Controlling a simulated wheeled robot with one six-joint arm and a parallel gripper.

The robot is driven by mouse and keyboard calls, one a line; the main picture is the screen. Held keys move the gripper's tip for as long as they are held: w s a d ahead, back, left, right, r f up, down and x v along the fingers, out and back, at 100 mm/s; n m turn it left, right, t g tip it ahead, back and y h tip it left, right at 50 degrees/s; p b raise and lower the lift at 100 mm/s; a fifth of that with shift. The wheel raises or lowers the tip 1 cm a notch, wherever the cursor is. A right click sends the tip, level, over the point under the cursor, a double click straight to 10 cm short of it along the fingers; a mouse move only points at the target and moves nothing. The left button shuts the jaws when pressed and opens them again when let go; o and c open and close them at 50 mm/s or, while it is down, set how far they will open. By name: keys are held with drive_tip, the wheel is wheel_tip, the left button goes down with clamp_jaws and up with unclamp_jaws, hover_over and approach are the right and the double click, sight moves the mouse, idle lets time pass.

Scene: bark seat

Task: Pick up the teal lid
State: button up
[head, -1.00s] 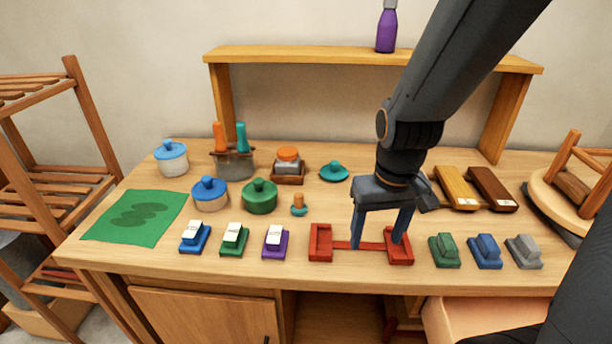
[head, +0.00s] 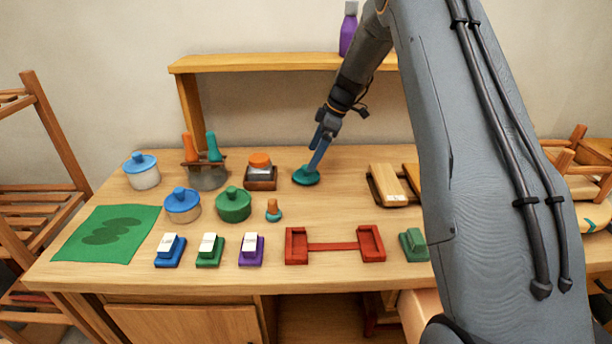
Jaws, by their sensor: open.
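The teal lid (head: 304,178) lies on the table behind the red holder, right of the orange-topped jar. It is a low round disc, and its knob is partly hidden by my fingers. My gripper (head: 314,166) is open and points down at the lid from above. Its blue fingers overlap the lid's upper part in the picture. I cannot tell whether they touch it.
An orange-topped jar (head: 260,172) stands close on the left. Wooden blocks (head: 388,184) lie to the right. A red holder (head: 334,246) is in front. A shelf (head: 260,64) spans behind, bearing a purple bottle (head: 347,32). Bare tabletop lies between lid and red holder.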

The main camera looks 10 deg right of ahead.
sight(306, 173)
drive_tip(key=shift+p+x, duration=1.75)
drive_tip(key=shift+x, duration=1.85)
drive_tip(key=c, duration=1.1)
